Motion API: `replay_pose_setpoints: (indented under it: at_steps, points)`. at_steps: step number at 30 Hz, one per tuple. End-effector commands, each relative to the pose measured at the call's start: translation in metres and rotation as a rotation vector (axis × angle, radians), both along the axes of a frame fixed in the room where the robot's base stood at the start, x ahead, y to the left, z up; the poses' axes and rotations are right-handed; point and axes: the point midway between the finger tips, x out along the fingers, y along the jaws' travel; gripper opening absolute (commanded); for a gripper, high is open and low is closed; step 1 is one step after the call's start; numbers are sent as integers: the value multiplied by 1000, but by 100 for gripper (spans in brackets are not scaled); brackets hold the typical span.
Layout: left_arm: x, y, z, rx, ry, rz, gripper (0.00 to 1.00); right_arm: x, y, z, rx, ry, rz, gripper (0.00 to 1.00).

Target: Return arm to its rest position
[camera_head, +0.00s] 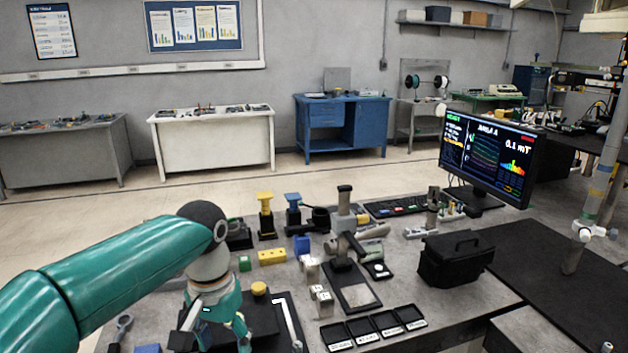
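My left arm, teal with a dark joint, reaches in from the left over the front of the workbench. My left gripper (223,338) points down at the bottom of the picture, in front of a black block with a yellow knob (259,288). Its two teal fingers stand apart with no object visible between them; the tips are close to the bottom edge and partly hard to see. My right arm and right gripper are not in view.
A grey post (598,190) stands right. Open floor lies behind the bench.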

Motion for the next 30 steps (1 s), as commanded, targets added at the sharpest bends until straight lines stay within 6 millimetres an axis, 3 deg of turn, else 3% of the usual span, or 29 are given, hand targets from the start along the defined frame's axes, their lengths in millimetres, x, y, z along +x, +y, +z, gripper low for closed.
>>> replay_pose_setpoints:
  at_steps: [2,11,17,20,23,27,30]
  points:
    - [0,0,0,0,0,0,64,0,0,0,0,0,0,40]
    - [9,-12,-72,-55,14,-11,64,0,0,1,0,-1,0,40]
    - [5,-21,-138,-115,25,-2,64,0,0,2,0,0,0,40]
    - [-4,-26,-181,-157,33,16,64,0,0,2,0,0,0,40]
    - [-24,-30,-235,-210,44,53,64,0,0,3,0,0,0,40]
    - [-75,-34,-313,-289,52,151,64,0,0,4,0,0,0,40]
    - [-116,-33,-351,-323,46,235,64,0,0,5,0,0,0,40]
